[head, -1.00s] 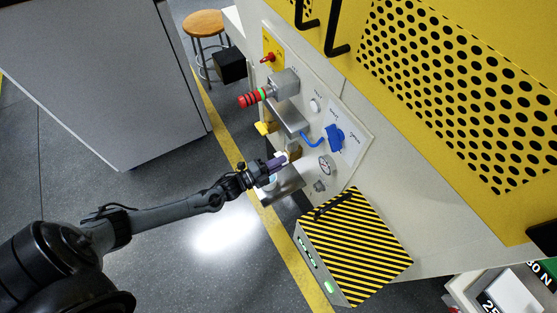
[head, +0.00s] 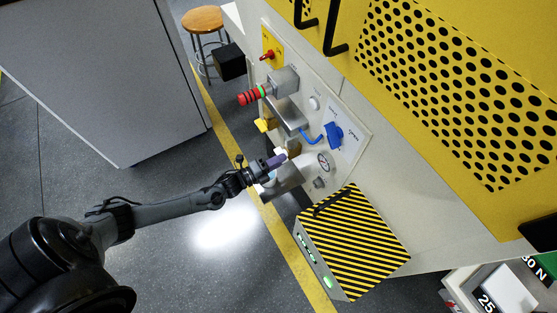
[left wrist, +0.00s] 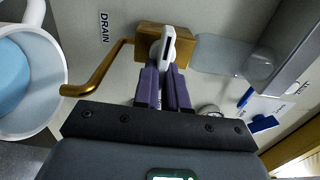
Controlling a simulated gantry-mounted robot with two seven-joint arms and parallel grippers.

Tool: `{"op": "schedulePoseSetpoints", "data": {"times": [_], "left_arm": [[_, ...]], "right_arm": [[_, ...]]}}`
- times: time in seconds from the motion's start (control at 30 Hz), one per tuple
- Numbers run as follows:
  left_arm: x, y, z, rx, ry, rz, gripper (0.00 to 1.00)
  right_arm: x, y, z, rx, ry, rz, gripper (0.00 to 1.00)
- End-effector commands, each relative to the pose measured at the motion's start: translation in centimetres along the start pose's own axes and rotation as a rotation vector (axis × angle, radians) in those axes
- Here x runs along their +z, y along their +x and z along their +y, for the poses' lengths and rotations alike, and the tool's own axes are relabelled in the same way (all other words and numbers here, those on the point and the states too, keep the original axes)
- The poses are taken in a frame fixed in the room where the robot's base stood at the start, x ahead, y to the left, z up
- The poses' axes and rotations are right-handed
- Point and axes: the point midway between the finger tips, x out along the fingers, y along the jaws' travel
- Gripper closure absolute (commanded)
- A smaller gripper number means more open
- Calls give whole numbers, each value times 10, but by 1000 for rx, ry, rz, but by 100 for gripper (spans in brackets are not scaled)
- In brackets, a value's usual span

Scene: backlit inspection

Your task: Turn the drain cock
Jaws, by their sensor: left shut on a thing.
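The drain cock has a brass block (left wrist: 185,45) on the panel, with a copper spout (left wrist: 100,75) bending to the left below the DRAIN label (left wrist: 104,30). Its white lever (left wrist: 168,42) stands out in front of the block. My left gripper (left wrist: 165,72) has purple fingers shut on the lever, and they hide its lower part. In the head view my left gripper (head: 277,160) is at the lower panel, where the brass block (head: 293,149) shows only partly. A white cup (left wrist: 48,60) with a blue inside is left of the spout. My right gripper is not in view.
A blue valve handle (head: 334,135), a round gauge (head: 324,162) and a red-ringed grey fitting (head: 283,82) are on the same panel nearby. A black-and-yellow striped box (head: 355,245) stands below right. Open floor (head: 160,190) lies to the left.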

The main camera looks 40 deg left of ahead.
Motion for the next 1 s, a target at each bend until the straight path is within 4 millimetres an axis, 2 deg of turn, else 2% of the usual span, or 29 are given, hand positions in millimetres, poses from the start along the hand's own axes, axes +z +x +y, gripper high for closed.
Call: {"op": "schedulePoseSetpoints", "data": {"times": [0.03, 0.07, 0.2, 0.23, 0.5, 0.63, 0.77, 1.0], "left_arm": [[0, 0, 0, 0, 2, 0, 100], [0, 0, 0, 0, 2, 0, 87], [0, 0, 0, 0, 1, 0, 65], [0, 0, 0, 0, 1, 0, 63], [0, 0, 0, 1, 0, 0, 63], [0, -7, 0, 2, 0, 0, 63], [0, -22, -1, 4, -1, 1, 63], [0, -64, -2, 4, -1, 0, 63]], "right_arm": [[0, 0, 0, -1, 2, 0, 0], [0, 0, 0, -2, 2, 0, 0], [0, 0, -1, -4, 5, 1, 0], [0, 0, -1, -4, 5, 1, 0], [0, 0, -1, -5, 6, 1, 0], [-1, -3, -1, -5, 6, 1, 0], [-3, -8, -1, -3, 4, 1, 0], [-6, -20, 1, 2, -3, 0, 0]]}}
